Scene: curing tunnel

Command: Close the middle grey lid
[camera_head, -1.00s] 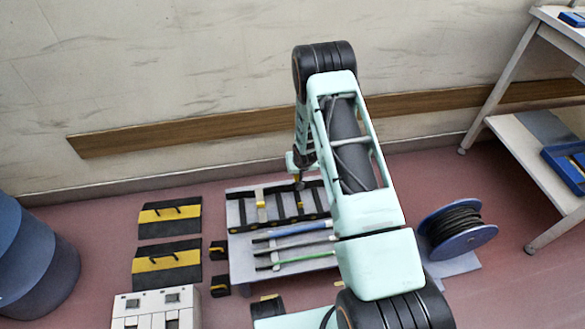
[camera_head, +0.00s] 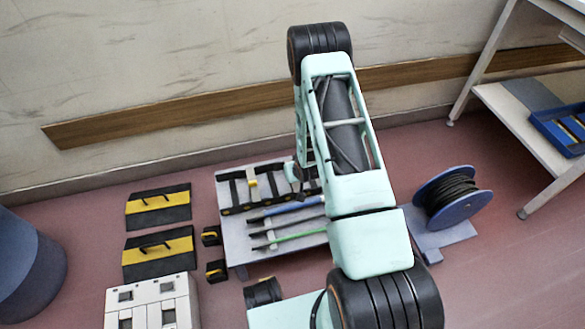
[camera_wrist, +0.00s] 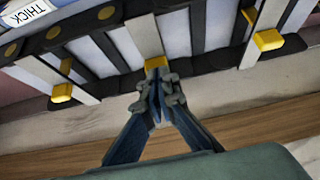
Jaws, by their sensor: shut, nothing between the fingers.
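In the wrist view a middle grey lid strip (camera_wrist: 145,38) ends in a yellow tab (camera_wrist: 157,62). My gripper (camera_wrist: 158,80) is shut and empty, its tips at or just in front of that tab; I cannot tell whether they touch. Another yellow tab (camera_wrist: 62,92) sits to the left, and one (camera_wrist: 268,40) to the right. How far the middle lid stands open is unclear. In the head view my arm hides the gripper tips.
Blue and green rods (camera_head: 290,237) lie in front of the rack. Two black-and-yellow panels (camera_head: 158,252) lie to the left, with a white cabinet (camera_head: 152,300) nearer. A cable reel (camera_head: 446,198) stands right. The wall with a wooden rail (camera_head: 180,125) is close behind the rack.

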